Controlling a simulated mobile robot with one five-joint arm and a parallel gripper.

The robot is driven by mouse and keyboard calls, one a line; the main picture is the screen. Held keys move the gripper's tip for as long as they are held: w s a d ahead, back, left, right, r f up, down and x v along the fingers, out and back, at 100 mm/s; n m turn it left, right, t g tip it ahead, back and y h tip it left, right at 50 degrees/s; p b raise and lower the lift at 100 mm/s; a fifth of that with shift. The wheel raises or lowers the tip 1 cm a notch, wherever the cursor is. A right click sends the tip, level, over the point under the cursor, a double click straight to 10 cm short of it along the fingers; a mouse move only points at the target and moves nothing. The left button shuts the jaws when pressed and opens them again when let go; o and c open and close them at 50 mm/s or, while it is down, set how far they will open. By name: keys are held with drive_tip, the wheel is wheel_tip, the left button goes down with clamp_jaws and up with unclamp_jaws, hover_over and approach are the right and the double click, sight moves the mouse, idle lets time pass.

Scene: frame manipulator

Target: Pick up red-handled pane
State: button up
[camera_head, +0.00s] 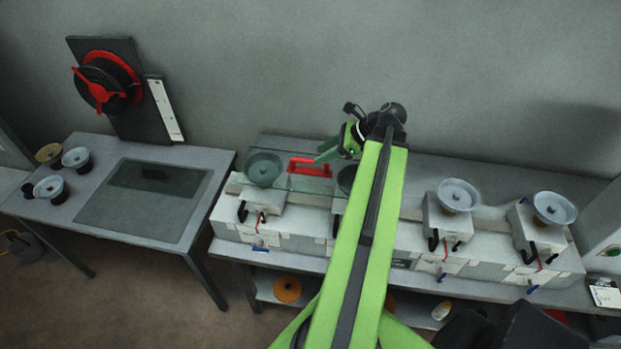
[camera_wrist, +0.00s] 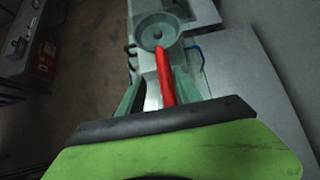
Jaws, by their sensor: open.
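The red-handled pane shows in the head view as a clear glass sheet (camera_head: 312,185) with a red bar handle (camera_head: 309,167) on top. It lies over the left part of the bench fixtures, close to the leftmost suction-cup-like disc. My gripper (camera_head: 324,155) is at the right end of the red handle, its green fingers pointing left. In the wrist view the red handle (camera_wrist: 164,78) runs lengthwise between the two open fingers (camera_wrist: 158,92). Whether either finger touches it I cannot tell. My green arm hides part of the bench and the pane's right edge.
Several fixtures with grey discs (camera_head: 458,195) stand along the bench (camera_head: 225,238). A left table (camera_head: 205,160) holds a dark-handled glass pane (camera_head: 130,210) and several small cups. A red wheel (camera_head: 105,82) stands on a panel behind it. Floor between table and bench is clear.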

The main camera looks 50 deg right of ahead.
sight(302, 171)
drive_tip(key=b+x, duration=0.1)
drive_tip(key=x, duration=0.2)
drive_tip(key=shift+w+f+b, duration=0.1)
drive_tip(key=shift+f+b, duration=0.2)
drive_tip(key=shift+f, duration=0.15)
drive_tip(key=shift+w+a, duration=0.2)
drive_tip(key=shift+w, duration=0.1)
drive_tip(key=b+x, duration=0.2)
drive_tip(key=x, duration=0.1)
drive_tip(key=b+x, duration=0.2)
drive_tip(key=shift+d+f, duration=0.3)
drive_tip(key=shift+w+a, duration=0.1)
drive_tip(key=shift+w, duration=0.05)
drive_tip(key=shift+r, duration=0.15)
drive_tip(key=shift+c, duration=0.2)
clamp_jaws()
